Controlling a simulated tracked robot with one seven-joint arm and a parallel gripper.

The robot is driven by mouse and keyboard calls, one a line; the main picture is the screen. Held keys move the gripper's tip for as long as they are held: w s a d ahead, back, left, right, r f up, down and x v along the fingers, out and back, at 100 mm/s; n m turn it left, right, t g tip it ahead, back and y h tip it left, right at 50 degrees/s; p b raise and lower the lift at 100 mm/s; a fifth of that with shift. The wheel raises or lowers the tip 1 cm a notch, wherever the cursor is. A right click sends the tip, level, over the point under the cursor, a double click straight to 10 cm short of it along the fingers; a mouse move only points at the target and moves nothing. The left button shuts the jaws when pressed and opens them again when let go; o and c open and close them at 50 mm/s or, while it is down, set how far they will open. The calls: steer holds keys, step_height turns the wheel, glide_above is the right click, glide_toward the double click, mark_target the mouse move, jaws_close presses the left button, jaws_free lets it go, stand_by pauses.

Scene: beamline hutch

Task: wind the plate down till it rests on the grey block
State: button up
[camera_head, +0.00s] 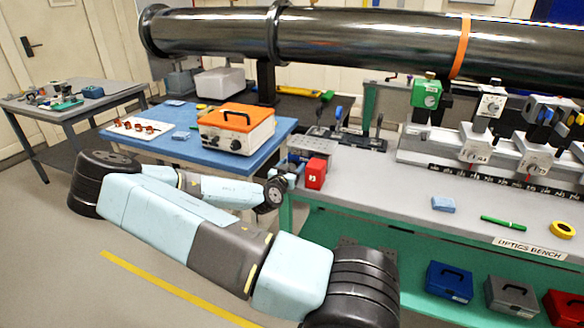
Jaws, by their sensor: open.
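My gripper (291,172) is at the near left corner of the optics bench, small in the picture, its jaws open. It is close beside a small grey stage (308,147) with a flat top, at the bench's left end. Whether it touches the stage cannot be told. The plate and the grey block cannot be made out for certain; they may be part of this stage, partly hidden by my gripper and a red block. The red block (315,173) with white marks stands just right of my gripper.
The optics bench (398,196) carries a rail with instruments, a blue pad (443,204), a green pen (503,222) and yellow tape (562,230). A blue table (262,136) holds an orange-topped box (236,129). A large dark pipe (360,38) runs above. The bench's front middle is mostly clear.

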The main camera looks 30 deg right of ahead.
steer(key=c, duration=1)
steer(key=shift+o, duration=0.2)
steer(key=shift+n, duration=0.8)
steer(key=o, duration=1)
steer(key=shift+c, duration=0.2)
steer(key=v, duration=1.3)
steer(key=shift+s+a, duration=0.2)
steer(key=shift+a, duration=0.15)
